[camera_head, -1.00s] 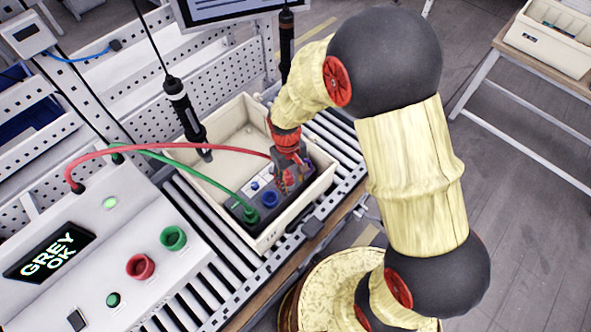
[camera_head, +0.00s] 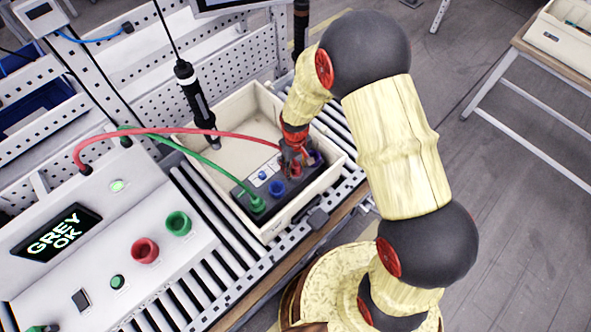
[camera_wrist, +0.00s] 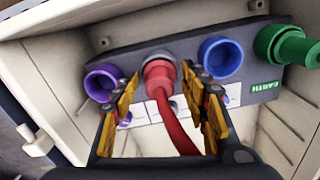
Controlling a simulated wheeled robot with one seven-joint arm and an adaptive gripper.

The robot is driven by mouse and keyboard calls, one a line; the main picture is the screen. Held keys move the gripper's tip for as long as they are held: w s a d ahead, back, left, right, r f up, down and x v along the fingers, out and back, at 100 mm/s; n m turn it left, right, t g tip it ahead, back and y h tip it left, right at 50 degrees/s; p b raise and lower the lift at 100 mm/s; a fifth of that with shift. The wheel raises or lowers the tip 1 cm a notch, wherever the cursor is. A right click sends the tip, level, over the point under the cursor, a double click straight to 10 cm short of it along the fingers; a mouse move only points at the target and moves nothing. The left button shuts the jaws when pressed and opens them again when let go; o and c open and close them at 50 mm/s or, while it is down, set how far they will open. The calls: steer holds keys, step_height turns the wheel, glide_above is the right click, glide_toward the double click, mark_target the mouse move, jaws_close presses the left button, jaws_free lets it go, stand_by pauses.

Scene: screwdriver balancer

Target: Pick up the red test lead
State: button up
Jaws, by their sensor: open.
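The red test lead (camera_head: 187,131) runs in an arc from the grey test box (camera_head: 120,215) to the dark socket panel (camera_head: 240,190) inside the cream bin (camera_head: 226,105). In the wrist view its red plug (camera_wrist: 159,78) sits at a socket between the purple and blue sockets, with the red cable (camera_wrist: 176,125) running down from it. My gripper (camera_wrist: 163,85) is open, with one yellow-and-black finger on each side of the red plug and cable. I cannot tell if the fingers touch it. In the head view my gripper (camera_head: 291,160) is over the panel and hides part of the plug.
The green lead's plug (camera_wrist: 290,47) is in the panel's right end. A purple socket (camera_wrist: 101,82) and a blue socket (camera_wrist: 221,56) flank the red plug closely. A hanging screwdriver (camera_head: 193,95) is over the bin's left side. The test box has red and green sockets.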

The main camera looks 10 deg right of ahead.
steer(key=c, duration=0.3)
steer(key=c, duration=0.8)
jaws_close()
